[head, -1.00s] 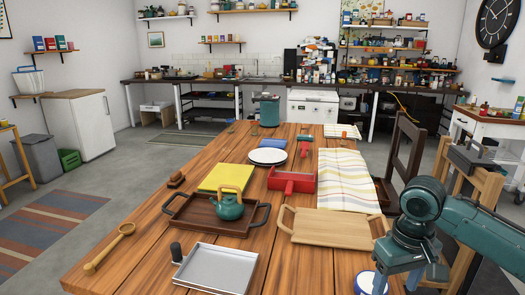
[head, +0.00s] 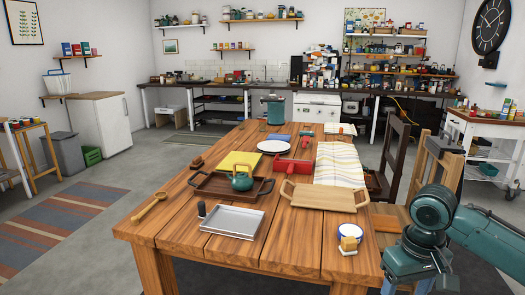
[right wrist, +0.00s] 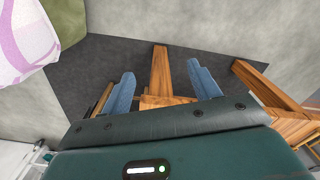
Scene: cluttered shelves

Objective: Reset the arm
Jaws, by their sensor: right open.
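My right arm comes in from the right edge of the head view, folded at the lower right beside the table's near right corner. My right gripper shows in the right wrist view (right wrist: 162,86), its two blue fingers wide apart with nothing between them. Beyond the fingers are wooden bars and grey floor. My left gripper is not in view.
Floor at left is mostly clear.

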